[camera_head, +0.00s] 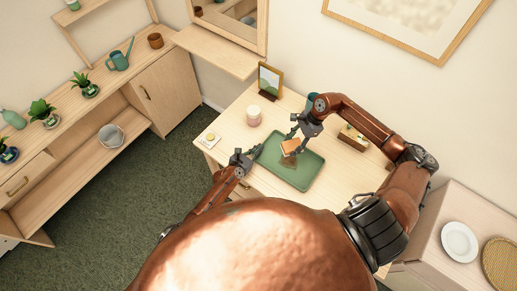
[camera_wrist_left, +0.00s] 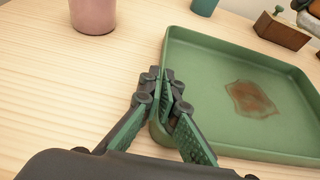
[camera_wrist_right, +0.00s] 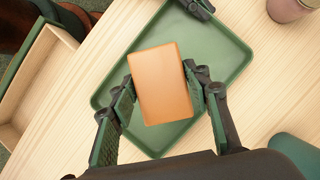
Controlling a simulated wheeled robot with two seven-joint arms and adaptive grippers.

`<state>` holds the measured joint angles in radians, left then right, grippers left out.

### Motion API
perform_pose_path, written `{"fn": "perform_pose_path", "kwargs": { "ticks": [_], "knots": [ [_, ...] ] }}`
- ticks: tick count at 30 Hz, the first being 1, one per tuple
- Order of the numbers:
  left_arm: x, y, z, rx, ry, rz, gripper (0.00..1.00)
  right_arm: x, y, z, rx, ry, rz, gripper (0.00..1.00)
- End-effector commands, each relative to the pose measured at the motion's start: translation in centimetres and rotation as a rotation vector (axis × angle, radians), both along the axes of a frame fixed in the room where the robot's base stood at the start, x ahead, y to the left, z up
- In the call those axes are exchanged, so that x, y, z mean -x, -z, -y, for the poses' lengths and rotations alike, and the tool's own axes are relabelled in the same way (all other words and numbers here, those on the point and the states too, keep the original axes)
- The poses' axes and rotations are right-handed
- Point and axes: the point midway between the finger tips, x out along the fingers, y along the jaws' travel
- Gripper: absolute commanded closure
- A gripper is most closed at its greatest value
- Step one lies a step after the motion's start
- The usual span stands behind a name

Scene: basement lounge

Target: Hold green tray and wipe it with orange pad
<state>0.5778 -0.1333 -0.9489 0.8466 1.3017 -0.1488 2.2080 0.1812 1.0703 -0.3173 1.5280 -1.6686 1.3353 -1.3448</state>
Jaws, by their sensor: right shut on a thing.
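The green tray (camera_head: 303,180) lies on the wooden table, with a brown stain (camera_wrist_left: 252,98) on its floor. My left gripper (camera_wrist_left: 163,82) has its fingers close together on both sides of the tray's near side wall, shut on the rim. It also shows at the tray's left edge in the head view (camera_head: 254,154). My right gripper (camera_head: 293,138) is shut on the orange pad (camera_wrist_right: 160,82), one finger on each side. The pad is over the tray and absent from the left wrist view, so it appears raised off the floor. In the right wrist view the pad hides the stain.
A pink cup (camera_head: 254,116), a picture frame (camera_head: 270,80) and a small card with a yellow item (camera_head: 209,139) stand beyond or left of the tray. A wooden box (camera_head: 352,138) is to the right. A teal cup (camera_wrist_left: 204,6) stands behind the tray.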

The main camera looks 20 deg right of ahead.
Motion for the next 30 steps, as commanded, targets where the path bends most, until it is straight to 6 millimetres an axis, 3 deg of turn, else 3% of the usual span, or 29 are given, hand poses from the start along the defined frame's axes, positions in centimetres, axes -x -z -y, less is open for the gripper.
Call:
{"fn": "perform_pose_path", "kwargs": {
  "ticks": [10,20,30],
  "knots": [
    [-0.01,0.01,-0.02,0.000,0.000,0.000,1.00,-0.01,-0.01,0.00,0.000,0.000,0.000,0.75],
    [-0.01,0.01,-0.02,0.000,0.000,0.000,0.76,-0.01,-0.01,0.00,0.000,0.000,0.000,0.75],
    [0.06,0.00,-0.08,0.000,0.001,0.000,0.75,-0.01,-0.01,0.00,0.000,0.000,0.000,0.75]
  ]
}}
